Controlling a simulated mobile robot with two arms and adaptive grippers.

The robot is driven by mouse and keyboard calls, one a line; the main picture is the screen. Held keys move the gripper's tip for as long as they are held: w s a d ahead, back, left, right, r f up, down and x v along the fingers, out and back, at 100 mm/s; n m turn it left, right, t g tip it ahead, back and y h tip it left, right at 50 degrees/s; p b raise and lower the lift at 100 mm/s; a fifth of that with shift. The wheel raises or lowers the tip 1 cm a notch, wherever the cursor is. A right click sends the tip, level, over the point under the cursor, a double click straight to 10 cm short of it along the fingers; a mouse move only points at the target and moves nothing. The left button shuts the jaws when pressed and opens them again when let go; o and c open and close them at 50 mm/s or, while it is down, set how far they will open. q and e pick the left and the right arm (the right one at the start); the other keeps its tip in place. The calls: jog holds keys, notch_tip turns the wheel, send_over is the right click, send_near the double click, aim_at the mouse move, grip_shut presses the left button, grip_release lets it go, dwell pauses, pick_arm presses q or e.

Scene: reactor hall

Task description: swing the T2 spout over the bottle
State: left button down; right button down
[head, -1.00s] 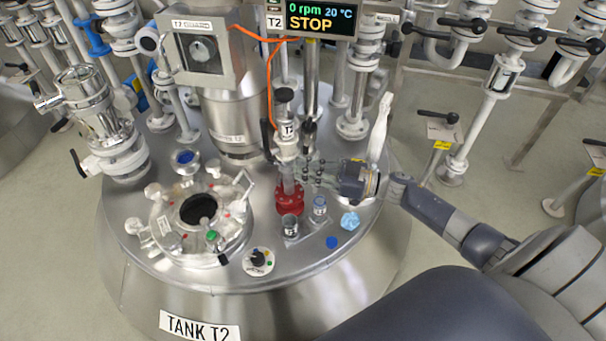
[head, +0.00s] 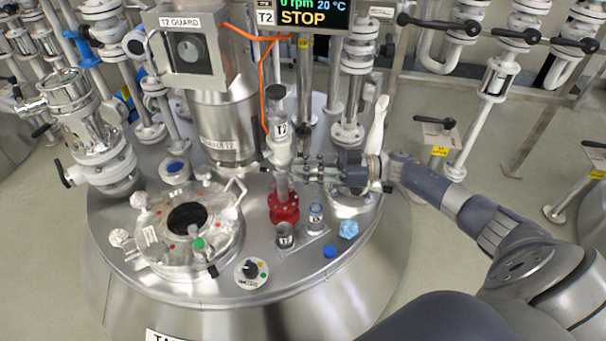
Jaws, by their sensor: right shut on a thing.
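The T2 sampling fitting (head: 281,134) stands upright on the tank top, with a white labelled body, a clear section below and a red flanged base (head: 284,207). My right gripper (head: 294,172) reaches it from the right and is shut on the spout part just under the white body; the fingers hide most of that part. Two small vessels stand in front of the red base: a clear labelled bottle (head: 316,217) on the right and a grey-looking cup (head: 286,237) on the left. I cannot tell how the spout's outlet lines up with the bottle. My left gripper is out of view.
A small tray (head: 312,237) is under the vessels. An orange cable (head: 262,95) hangs behind the fitting.

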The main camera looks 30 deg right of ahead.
jog(key=shift+s+d+f, duration=0.1)
jog(key=shift+d+f, duration=0.1)
jog(key=shift+f, duration=0.15)
dwell(0.4)
jog(key=c, duration=1.9)
grip_release()
jog(key=shift+d+r, duration=0.1)
jog(key=v, duration=1.2)
jog(key=shift+r, duration=0.15)
